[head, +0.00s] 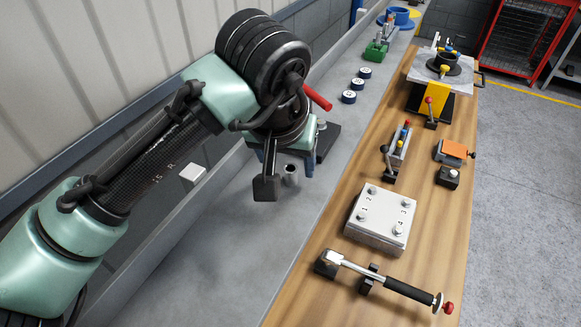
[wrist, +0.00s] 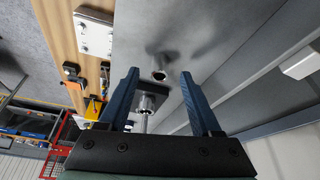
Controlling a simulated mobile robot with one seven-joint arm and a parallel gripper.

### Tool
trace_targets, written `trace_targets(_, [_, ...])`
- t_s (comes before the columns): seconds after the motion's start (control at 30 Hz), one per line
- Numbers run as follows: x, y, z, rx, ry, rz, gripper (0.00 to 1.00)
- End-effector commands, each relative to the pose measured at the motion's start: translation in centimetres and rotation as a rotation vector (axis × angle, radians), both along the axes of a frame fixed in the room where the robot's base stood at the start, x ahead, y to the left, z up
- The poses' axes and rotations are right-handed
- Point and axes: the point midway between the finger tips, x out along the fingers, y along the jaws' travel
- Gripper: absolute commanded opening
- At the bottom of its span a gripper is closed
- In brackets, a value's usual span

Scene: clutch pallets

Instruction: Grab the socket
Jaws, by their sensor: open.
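A small grey metal socket (head: 290,174) stands on the grey bench strip, just below my gripper (head: 301,160) in the head view, where part of the arm hides the fingers. In the wrist view the socket (wrist: 159,75) shows its round open end between the two blue fingertips of my gripper (wrist: 160,74). The fingers are apart with nothing clamped between them. I cannot tell exactly how far the tips are from the socket.
A dark base (head: 326,139) lies behind the gripper; a shiny post (wrist: 146,102) rises from it in the wrist view. A white block (head: 193,173) is to the left. A torque wrench (head: 385,283) and bolted plate (head: 380,217) lie on the wooden top. The bench strip in front is clear.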

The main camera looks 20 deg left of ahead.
Motion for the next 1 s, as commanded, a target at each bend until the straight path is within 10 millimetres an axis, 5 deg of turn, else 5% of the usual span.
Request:
trace_targets(0.4, [0.8,0.0,-1.8,0.0,0.0,0.0,0.65])
trace_targets(0.77, [0.7,0.0,-1.8,0.0,0.0,0.0,0.0])
trace_targets(1.0, [0.8,0.0,-1.7,0.0,-0.001,0.0,0.0])
